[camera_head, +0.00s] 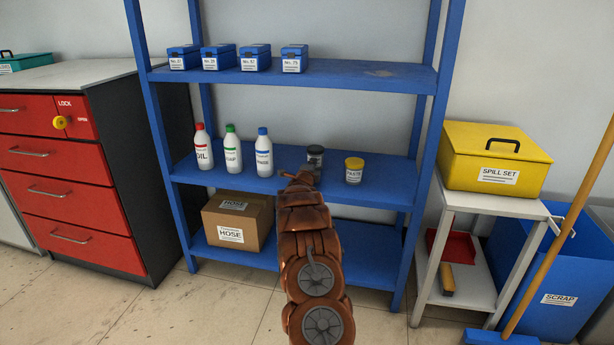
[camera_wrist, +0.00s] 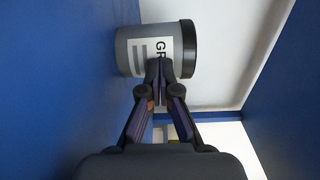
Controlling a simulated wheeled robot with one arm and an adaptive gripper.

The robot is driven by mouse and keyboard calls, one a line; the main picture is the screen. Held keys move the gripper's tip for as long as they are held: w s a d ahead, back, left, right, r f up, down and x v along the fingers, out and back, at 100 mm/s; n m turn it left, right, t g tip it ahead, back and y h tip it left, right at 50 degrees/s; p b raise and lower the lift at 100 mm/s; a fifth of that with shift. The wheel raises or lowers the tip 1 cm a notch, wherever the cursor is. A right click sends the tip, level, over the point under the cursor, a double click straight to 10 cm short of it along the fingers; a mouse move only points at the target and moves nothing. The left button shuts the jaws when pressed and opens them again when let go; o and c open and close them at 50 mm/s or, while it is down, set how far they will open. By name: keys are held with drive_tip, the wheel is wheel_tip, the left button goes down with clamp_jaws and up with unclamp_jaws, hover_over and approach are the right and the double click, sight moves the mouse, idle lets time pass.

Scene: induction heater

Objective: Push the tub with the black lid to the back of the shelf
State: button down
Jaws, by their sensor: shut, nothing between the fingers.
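The tub with the black lid (camera_head: 315,154) is a dark grey tub standing on the middle shelf of the blue rack. In the wrist view the grey tub (camera_wrist: 150,48) lies sideways in the picture, with its black lid (camera_wrist: 189,48) to the right and a white label starting "GR". My gripper (camera_head: 301,177) is at the front of the middle shelf, before the tub, and hides its lower part in the head view. In the wrist view the shut fingertips (camera_wrist: 160,68) overlap the label; they look very close to it, but I cannot tell whether they touch.
A yellow-lidded tub (camera_head: 354,170) stands right of the dark one. Red, green and blue-capped bottles (camera_head: 264,154) stand to the left. The middle shelf (camera_head: 400,190) is bare at the right. Blue boxes (camera_head: 294,59) sit on the shelf above, and a hose carton (camera_head: 238,221) below.

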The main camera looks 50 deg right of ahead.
drive_tip(key=shift+w+d+f, duration=0.1)
drive_tip(key=shift+w+d, duration=0.2)
drive_tip(key=shift+d, duration=0.3)
drive_tip(key=shift+p+x, duration=0.4)
drive_tip(key=shift+x, duration=0.5)
drive_tip(key=shift+s+d, duration=0.1)
drive_tip(key=shift+s, duration=0.05)
